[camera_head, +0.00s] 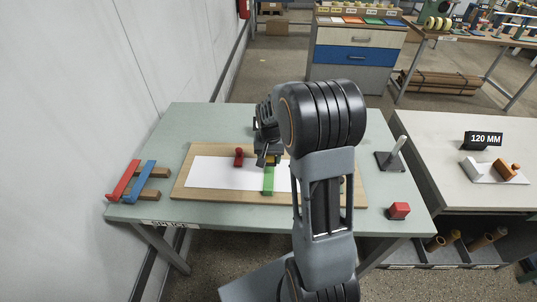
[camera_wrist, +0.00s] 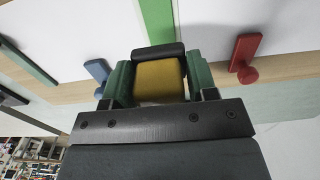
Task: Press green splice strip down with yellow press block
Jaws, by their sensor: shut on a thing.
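My gripper (camera_head: 267,158) is shut on the yellow press block (camera_wrist: 158,80), which sits between the two green fingers in the wrist view. The green splice strip (camera_head: 268,181) lies on white paper (camera_head: 215,172) on the wooden board (camera_head: 225,195). In the head view my gripper is at the far end of the strip. In the wrist view the strip (camera_wrist: 157,28) runs up to just beyond the block, behind a dark bar. I cannot tell whether the block touches the strip. My arm hides the right part of the board.
A red knobbed piece (camera_head: 239,156) stands beside the strip; a blue knobbed piece (camera_wrist: 98,72) shows in the wrist view. Red and blue bars (camera_head: 137,180) lie at the table's left. A grey post (camera_head: 396,150) and red block (camera_head: 399,210) stand at the right.

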